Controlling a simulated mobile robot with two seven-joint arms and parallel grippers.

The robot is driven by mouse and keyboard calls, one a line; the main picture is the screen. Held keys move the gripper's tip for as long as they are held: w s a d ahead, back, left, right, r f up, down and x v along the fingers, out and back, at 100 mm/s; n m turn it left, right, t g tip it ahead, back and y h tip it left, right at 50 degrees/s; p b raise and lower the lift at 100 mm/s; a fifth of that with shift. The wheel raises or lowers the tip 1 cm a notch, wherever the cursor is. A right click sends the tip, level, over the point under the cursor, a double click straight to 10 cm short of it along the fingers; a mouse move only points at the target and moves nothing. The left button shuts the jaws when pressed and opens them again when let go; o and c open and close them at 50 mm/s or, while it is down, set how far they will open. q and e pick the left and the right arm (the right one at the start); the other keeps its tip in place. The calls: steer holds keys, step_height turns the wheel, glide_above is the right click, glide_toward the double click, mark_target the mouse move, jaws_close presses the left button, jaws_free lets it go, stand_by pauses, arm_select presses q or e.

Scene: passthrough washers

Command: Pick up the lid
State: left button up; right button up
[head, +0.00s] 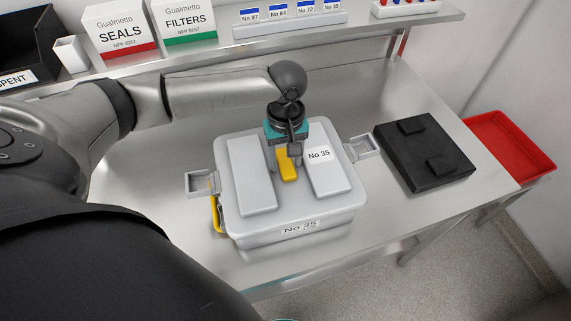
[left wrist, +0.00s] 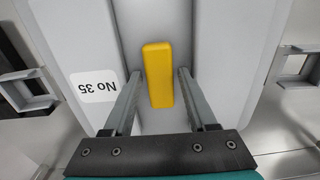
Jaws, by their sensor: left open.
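The grey lid (head: 251,176) labelled No 35 lies on a grey box (head: 300,231) on the steel bench. A yellow handle (head: 288,167) stands up in the channel between the lid's two raised pads. My left gripper (head: 291,155) is over the lid, pointing down at the handle. In the left wrist view my left gripper (left wrist: 159,75) is open, with one finger on each side of the yellow handle (left wrist: 157,75) and a gap to both. The grey lid (left wrist: 220,45) fills most of that view. My right gripper is not in view.
Grey side brackets (head: 202,183) stick out left and right of the box. A black plate with two blocks (head: 424,151) lies to the right on the bench. A red tray (head: 510,142) is beyond it. A shelf (head: 240,43) with boxes runs along the back.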

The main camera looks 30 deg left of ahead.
arm_select(q)
steer(key=shift+c, duration=0.4)
jaws_close()
steer(key=shift+r, duration=0.1)
stand_by(0.8)
